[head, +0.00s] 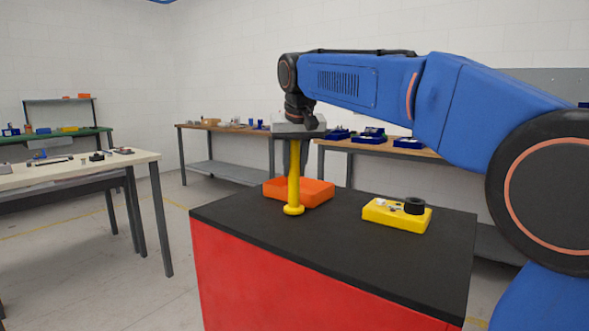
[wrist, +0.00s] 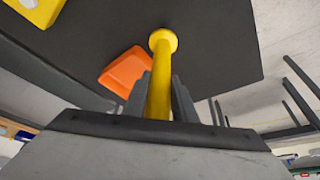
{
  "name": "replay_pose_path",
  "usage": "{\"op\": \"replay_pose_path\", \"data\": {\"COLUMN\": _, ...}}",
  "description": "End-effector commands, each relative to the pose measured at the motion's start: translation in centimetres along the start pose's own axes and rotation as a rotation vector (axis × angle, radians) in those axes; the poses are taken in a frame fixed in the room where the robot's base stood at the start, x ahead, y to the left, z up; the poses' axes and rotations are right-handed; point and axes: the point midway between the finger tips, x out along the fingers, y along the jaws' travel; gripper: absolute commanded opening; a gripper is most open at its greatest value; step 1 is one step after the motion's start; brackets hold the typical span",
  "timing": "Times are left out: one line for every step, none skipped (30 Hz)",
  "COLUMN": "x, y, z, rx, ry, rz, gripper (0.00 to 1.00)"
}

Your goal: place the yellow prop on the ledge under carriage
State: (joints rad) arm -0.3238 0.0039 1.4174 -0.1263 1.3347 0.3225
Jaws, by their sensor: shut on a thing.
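The yellow prop (head: 294,182) is a slim post with a round flange at its lower end. It is upright in the head view, over the black top of the red cabinet. My gripper (head: 293,146) is shut on its upper part, pointing down. In the wrist view the prop (wrist: 160,75) runs between the two grey fingers of my gripper (wrist: 162,90), with its flange at the far end. I cannot tell whether the flange touches the black top. I cannot make out a ledge or a carriage in either view.
An orange tray (head: 318,191) lies just behind the prop on the black top (head: 340,240). A yellow box (head: 380,216) with a black ring-shaped part stands to the right. The front left of the top is clear. Workbenches (head: 75,172) stand around the room.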

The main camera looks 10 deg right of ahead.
Motion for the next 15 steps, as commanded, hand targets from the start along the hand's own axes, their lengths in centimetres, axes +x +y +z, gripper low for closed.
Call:
{"op": "replay_pose_path", "data": {"x": 0.13, "y": 0.02, "z": 0.11, "rx": 0.0, "ry": 0.002, "rz": 0.0, "gripper": 0.0}}
{"op": "replay_pose_path", "data": {"x": 0.25, "y": 0.02, "z": 0.16, "rx": 0.0, "ry": 0.002, "rz": 0.0, "gripper": 0.0}}
{"op": "replay_pose_path", "data": {"x": 0.34, "y": 0.02, "z": 0.18, "rx": 0.0, "ry": 0.003, "rz": -0.001, "gripper": 0.0}}
{"op": "replay_pose_path", "data": {"x": 0.37, "y": 0.01, "z": 0.19, "rx": 0.0, "ry": 0.003, "rz": -0.001, "gripper": 0.0}}
{"op": "replay_pose_path", "data": {"x": 0.37, "y": 0.01, "z": 0.18, "rx": 0.0, "ry": 0.003, "rz": -0.001, "gripper": 0.0}}
{"op": "replay_pose_path", "data": {"x": 0.36, "y": 0.01, "z": 0.17, "rx": 0.0, "ry": 0.003, "rz": -0.001, "gripper": 0.0}}
{"op": "replay_pose_path", "data": {"x": 0.35, "y": 0.01, "z": 0.17, "rx": 0.0, "ry": 0.003, "rz": -0.001, "gripper": 0.0}}
{"op": "replay_pose_path", "data": {"x": 0.34, "y": 0.01, "z": 0.17, "rx": 0.0, "ry": 0.003, "rz": -0.001, "gripper": 0.0}}
{"op": "replay_pose_path", "data": {"x": 0.34, "y": 0.01, "z": 0.17, "rx": 0.0, "ry": 0.003, "rz": -0.001, "gripper": 0.0}}
{"op": "replay_pose_path", "data": {"x": 0.34, "y": 0.01, "z": 0.17, "rx": 0.0, "ry": 0.003, "rz": -0.001, "gripper": 0.0}}
{"op": "replay_pose_path", "data": {"x": 0.35, "y": 0.01, "z": 0.18, "rx": 0.0, "ry": 0.003, "rz": -0.001, "gripper": 0.0}}
{"op": "replay_pose_path", "data": {"x": 0.4, "y": 0.01, "z": 0.2, "rx": 0.0, "ry": 0.003, "rz": -0.001, "gripper": 0.0}}
{"op": "replay_pose_path", "data": {"x": 0.46, "y": 0.01, "z": 0.22, "rx": 0.0, "ry": 0.003, "rz": -0.001, "gripper": 0.0}}
{"op": "replay_pose_path", "data": {"x": 0.52, "y": 0.01, "z": 0.25, "rx": 0.0, "ry": 0.003, "rz": -0.001, "gripper": 0.0}}
{"op": "replay_pose_path", "data": {"x": 0.68, "y": 0.0, "z": 0.3, "rx": 0.0, "ry": 0.001, "rz": 0.0, "gripper": 0.27}}
